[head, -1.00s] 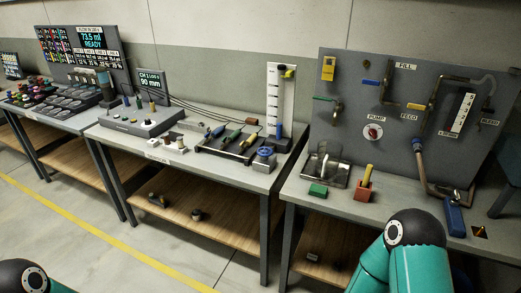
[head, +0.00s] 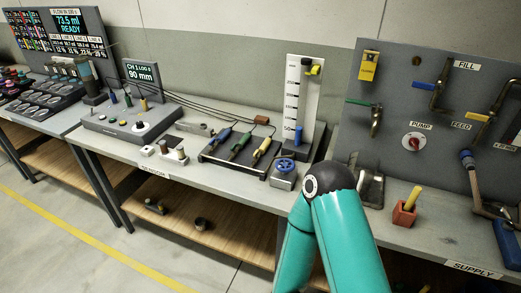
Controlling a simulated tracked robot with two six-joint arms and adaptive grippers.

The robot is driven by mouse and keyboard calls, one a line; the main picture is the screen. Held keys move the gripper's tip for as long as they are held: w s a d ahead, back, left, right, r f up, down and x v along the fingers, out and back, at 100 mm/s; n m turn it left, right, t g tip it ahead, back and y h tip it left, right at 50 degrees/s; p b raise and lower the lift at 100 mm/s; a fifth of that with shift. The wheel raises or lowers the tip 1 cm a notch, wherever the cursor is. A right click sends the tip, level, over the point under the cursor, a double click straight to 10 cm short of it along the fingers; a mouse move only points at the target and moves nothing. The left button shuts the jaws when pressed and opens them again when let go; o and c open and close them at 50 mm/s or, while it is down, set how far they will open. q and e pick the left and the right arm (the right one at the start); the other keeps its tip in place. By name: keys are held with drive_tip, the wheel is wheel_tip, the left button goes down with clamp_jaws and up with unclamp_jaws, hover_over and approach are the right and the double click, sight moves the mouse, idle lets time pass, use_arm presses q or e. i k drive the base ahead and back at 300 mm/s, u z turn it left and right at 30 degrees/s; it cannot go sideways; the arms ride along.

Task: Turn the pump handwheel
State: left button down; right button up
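A round red knob with a white rim (head: 413,141) sits on the grey upright panel, just below the PUMP label (head: 421,126). A blue handwheel (head: 286,166) on a small grey box stands at the right end of the middle bench. I cannot tell for sure which is the pump handwheel; the label is by the red knob. My teal arm (head: 335,235) with a black joint rises from the bottom, in front of the bench gap. It appears to be my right arm. Neither gripper shows in view, and nothing touches the knob or the blue wheel.
A clear bent stand (head: 370,185) is partly behind my arm. An orange block with a yellow stick (head: 405,212) stands on the right bench. Pipes and valves cover the panel (head: 390,80). A black tray (head: 233,155) with several coloured-handled tools lies left of the blue wheel.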

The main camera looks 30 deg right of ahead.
sight(284, 168)
drive_tip(key=z, duration=0.1)
drive_tip(key=i, duration=0.8)
drive_tip(key=z, duration=0.6)
